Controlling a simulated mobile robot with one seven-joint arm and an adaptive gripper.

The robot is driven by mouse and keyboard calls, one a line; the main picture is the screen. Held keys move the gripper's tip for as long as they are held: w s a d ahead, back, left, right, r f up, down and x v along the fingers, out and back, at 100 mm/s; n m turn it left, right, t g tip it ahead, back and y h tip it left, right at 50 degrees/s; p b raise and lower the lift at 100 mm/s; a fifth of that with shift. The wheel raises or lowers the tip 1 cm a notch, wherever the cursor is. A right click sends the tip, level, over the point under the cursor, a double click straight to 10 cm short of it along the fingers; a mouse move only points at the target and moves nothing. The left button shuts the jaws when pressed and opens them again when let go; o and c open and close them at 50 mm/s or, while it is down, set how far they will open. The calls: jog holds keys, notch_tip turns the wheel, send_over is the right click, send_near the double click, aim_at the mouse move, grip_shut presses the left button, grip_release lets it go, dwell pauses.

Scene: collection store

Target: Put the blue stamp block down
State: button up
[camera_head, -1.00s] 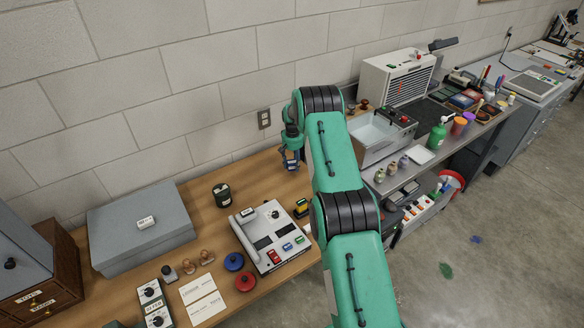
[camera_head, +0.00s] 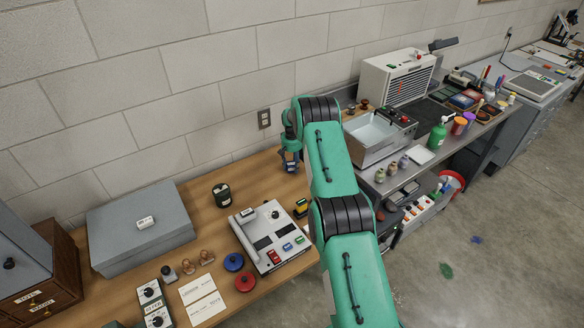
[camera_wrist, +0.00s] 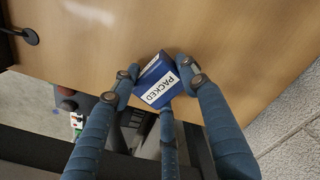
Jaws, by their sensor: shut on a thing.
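The blue stamp block (camera_wrist: 157,82) shows in the wrist view with a white label reading "PACKED". My gripper (camera_wrist: 158,78) is shut on it, with a finger on each side and another finger below. Behind the block is the wooden tabletop (camera_wrist: 190,35); I cannot tell whether the block touches it. In the head view my gripper (camera_head: 290,165) is over the far right end of the wooden table (camera_head: 200,228), near the wall. The block is too small and covered there to make out clearly.
A white-topped device (camera_head: 268,235) and a dark jar (camera_head: 221,194) stand to the left of my gripper. A metal basin (camera_head: 375,135) stands to the right on the grey bench. The tabletop around the gripper is mostly clear. The table edge crosses the wrist view.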

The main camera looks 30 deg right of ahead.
aim_at(292, 164)
jog(key=shift+f, duration=0.4)
jog(key=shift+f, duration=0.1)
jog(key=o, duration=1.2)
notch_tip(292, 164, up, 12)
jog(key=shift+r+p, duration=0.1)
jog(key=shift+p, duration=0.25)
